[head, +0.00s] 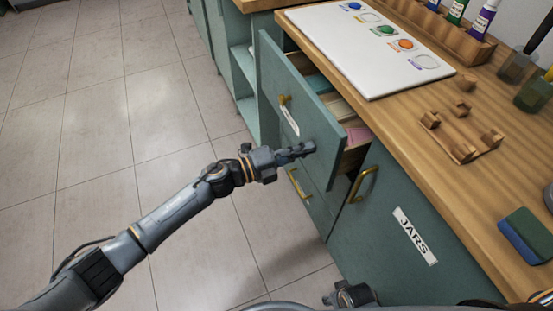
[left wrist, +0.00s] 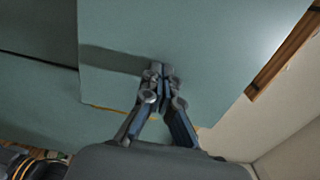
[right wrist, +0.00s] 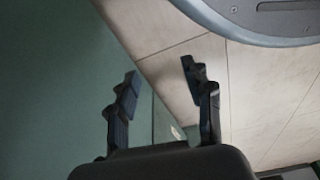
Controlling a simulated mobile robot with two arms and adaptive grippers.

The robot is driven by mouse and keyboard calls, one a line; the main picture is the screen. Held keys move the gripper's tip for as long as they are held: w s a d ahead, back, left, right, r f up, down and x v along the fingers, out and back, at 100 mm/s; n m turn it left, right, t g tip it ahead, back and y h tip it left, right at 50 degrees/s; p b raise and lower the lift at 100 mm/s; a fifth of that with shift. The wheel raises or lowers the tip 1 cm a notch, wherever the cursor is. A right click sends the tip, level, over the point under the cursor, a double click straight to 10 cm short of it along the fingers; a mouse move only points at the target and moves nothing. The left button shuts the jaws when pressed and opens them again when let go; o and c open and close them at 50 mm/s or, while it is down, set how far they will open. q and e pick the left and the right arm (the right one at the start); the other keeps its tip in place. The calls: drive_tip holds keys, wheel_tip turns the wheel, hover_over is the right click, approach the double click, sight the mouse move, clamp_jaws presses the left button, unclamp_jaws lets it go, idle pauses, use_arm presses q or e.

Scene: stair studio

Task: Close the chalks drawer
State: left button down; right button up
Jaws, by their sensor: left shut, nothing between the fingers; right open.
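An open teal drawer (head: 318,128) with a brass handle (head: 285,99) and a white label (head: 289,120) sticks out from the cabinet below the wooden counter. The label is too small to read. Coloured items (head: 357,136) show inside it. My left gripper (head: 303,149) is shut and empty at the lower part of the drawer front. In the left wrist view its fingertips (left wrist: 162,72) are at a teal panel (left wrist: 190,40); I cannot tell whether they touch. My right gripper (right wrist: 160,76) is open and empty beside a teal surface, low near the floor.
A door labelled JARS (head: 414,237) with a brass handle (head: 364,184) is right of the drawer. A lower handle (head: 298,184) is beneath it. The counter holds a white board (head: 350,40), a wooden holder (head: 455,143) and a sponge (head: 527,234). The tiled floor (head: 110,110) at left is clear.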

use_arm(q)
drive_tip(key=b+x, duration=0.1)
drive_tip(key=x, duration=0.6)
drive_tip(key=shift+w+d+f+b, duration=0.1)
drive_tip(key=shift+d+f+b, duration=0.05)
drive_tip(key=shift+d+b, duration=0.2)
drive_tip(key=shift+w+d, duration=0.15)
drive_tip(key=shift+d, duration=0.2)
drive_tip(key=shift+r, duration=0.25)
use_arm(e)
drive_tip(key=w+r, duration=0.3)
drive_tip(key=r, duration=0.4)
drive_tip(key=shift+w+a, duration=0.2)
drive_tip(key=shift+w, duration=0.05)
